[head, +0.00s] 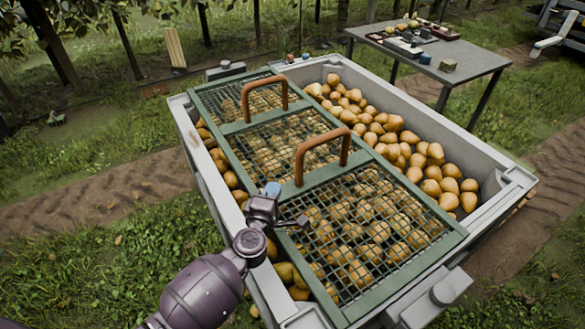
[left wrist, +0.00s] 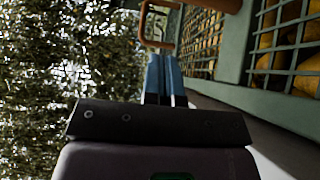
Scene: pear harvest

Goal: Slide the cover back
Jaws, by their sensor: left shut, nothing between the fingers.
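The cover (head: 222,146) is a green frame with wire mesh, lying over the left and middle part of a grey bin (head: 185,118) full of pears. It has two brown loop handles, a far one (head: 246,98) and a near one (head: 299,165). My left gripper (head: 272,189) is shut and empty, its blue fingertips by the cover's left rail, left of the near handle. In the left wrist view the closed blue fingers (left wrist: 165,75) point toward a brown loop (left wrist: 143,22), with mesh at the right. Whether they touch the cover I cannot tell. My right gripper is not in view.
Bare pears (head: 395,150) show in a wide strip along the bin's right side, and a few along its left. A grey table (head: 470,58) with small items stands at the back right. Grass and a dirt track surround the bin.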

